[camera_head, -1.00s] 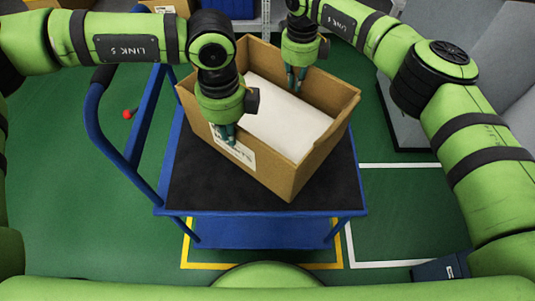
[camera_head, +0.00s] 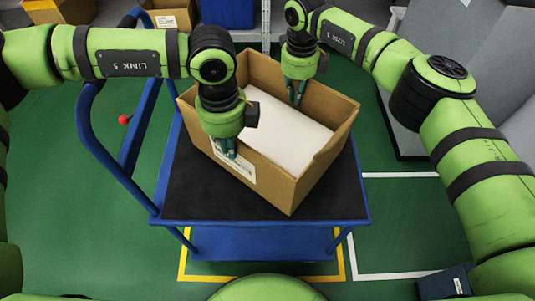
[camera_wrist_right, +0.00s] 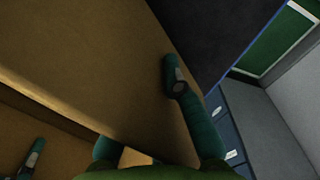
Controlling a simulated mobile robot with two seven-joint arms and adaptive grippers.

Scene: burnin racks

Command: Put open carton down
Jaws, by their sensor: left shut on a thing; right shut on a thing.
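The open carton (camera_head: 292,186) is a brown cardboard box with a white label on its front left wall and a flat white item (camera_head: 280,124) inside. It is upright over the black top (camera_head: 190,190) of a blue cart; I cannot tell whether its underside touches. My left gripper (camera_head: 228,150) is shut on the front left wall. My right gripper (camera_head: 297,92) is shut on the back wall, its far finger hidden. In the right wrist view the carton wall (camera_wrist_right: 110,60) runs between the fingers of my right gripper (camera_wrist_right: 105,113).
The blue cart's handle (camera_head: 88,130) rises at the left. Black cart top shows bare around the carton's near side. Grey panels (camera_head: 460,60) stand at the right. Another carton (camera_head: 172,18) and a blue bin (camera_head: 228,12) are at the back.

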